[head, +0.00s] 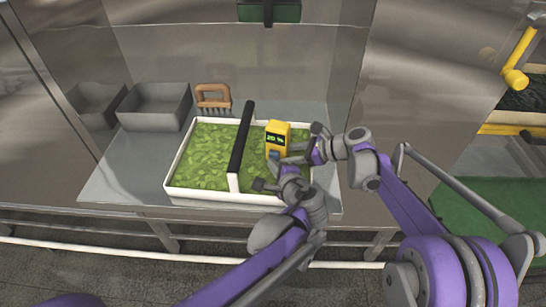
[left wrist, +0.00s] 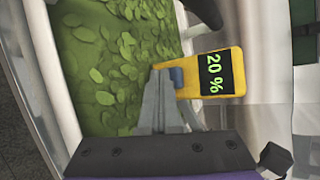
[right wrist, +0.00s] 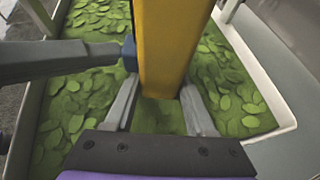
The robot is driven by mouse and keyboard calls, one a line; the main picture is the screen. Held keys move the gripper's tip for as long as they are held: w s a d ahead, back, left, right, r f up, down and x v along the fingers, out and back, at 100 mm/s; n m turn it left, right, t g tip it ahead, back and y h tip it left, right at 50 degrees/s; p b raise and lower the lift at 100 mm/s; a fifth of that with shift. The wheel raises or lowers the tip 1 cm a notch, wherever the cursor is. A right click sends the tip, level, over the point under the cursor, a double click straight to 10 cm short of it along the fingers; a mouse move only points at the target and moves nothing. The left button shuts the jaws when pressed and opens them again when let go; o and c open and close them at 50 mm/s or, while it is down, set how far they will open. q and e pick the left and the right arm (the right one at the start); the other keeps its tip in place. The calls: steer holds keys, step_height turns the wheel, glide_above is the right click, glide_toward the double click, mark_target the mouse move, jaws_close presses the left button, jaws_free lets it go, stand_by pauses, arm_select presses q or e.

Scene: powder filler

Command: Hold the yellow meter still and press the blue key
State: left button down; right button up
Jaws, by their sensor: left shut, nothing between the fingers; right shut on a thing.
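The yellow meter (head: 278,131) stands upright in the green leaves near the right side of the white tray (head: 215,193). Its screen reads 20 % in the left wrist view (left wrist: 217,73). My right gripper (right wrist: 160,102) is shut on the meter's lower body, with a finger on each side. The blue key (left wrist: 177,76) sticks out from the meter's front, below the screen. My left gripper (left wrist: 163,76) is shut and empty, its tips right at the key. In the right wrist view the tips seem to meet the blue key (right wrist: 129,53); whether they press it is unclear.
A black bar (head: 241,146) crosses the tray just left of the meter. A wooden-handled scoop or brush (head: 213,97) and grey bins (head: 155,106) stand behind and to the left. Metal walls close off the back of the bench (head: 118,185).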

arm_select(q)
steer(key=shift+s+a, duration=0.2)
steer(key=shift+s, duration=0.45)
steer(key=shift+s, duration=0.1)
steer(key=shift+s+a, duration=0.25)
steer(key=shift+s, duration=0.5)
steer(key=shift+s+a, duration=0.2)
steer(key=shift+s, duration=0.6)
steer(key=shift+s+a, duration=0.25)
steer(key=shift+s, duration=0.5)
arm_select(e)
steer(key=o, duration=1.1)
steer(key=shift+c, duration=0.2)
steer(key=shift+d, duration=0.1)
